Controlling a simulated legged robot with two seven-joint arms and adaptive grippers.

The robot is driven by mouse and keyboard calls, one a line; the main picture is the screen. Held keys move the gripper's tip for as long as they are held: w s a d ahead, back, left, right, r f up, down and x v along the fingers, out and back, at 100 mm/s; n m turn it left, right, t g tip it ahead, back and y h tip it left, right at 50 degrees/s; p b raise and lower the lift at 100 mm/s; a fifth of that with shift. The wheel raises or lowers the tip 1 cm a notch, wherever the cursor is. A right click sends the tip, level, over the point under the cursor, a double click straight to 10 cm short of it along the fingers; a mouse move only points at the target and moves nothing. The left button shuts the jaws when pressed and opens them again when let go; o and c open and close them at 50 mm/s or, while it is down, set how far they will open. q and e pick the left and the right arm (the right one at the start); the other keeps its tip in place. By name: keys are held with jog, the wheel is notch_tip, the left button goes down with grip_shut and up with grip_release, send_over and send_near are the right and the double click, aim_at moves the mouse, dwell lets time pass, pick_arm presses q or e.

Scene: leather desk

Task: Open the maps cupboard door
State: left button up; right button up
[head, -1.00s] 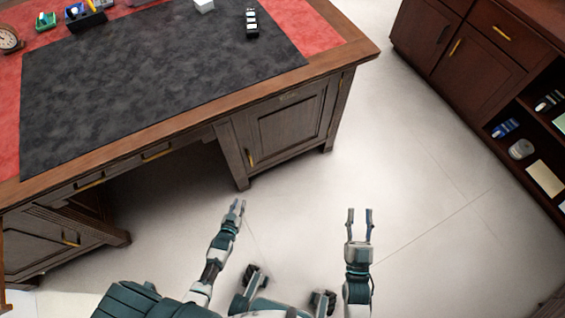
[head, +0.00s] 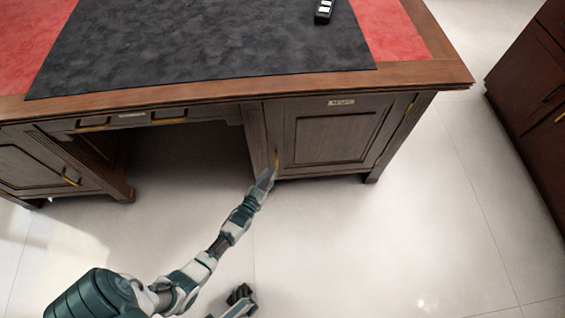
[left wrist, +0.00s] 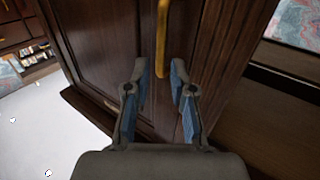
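The maps cupboard door (head: 330,138) is the panelled wooden door under the right end of the desk, with a small label plate (head: 341,102) above it. It is closed. Its upright brass handle (head: 276,158) is at the door's left edge, with hinges at the right edge. My left gripper (head: 266,178) is just below and in front of the handle. In the left wrist view, the handle (left wrist: 162,40) hangs between and beyond the open fingers of the left gripper (left wrist: 158,75); I cannot tell whether they touch it.
The desk (head: 240,88) has a black mat (head: 200,45) and a dark device (head: 324,10) on top. Another cupboard door with a brass handle (head: 71,177) is at the left. A dark cabinet (head: 535,80) stands at right. The floor (head: 400,240) in front is clear.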

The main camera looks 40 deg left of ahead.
aim_at(276, 164)
pick_arm(q)
jog(key=x, duration=0.2)
jog(key=b+x, duration=0.2)
jog(key=x, duration=0.1)
jog(key=shift+w+a+f, duration=0.25)
jog(key=shift+f, duration=0.1)
jog(key=shift+w+r, duration=0.25)
jog(key=shift+w, duration=0.1)
jog(key=shift+r, duration=0.1)
grip_shut()
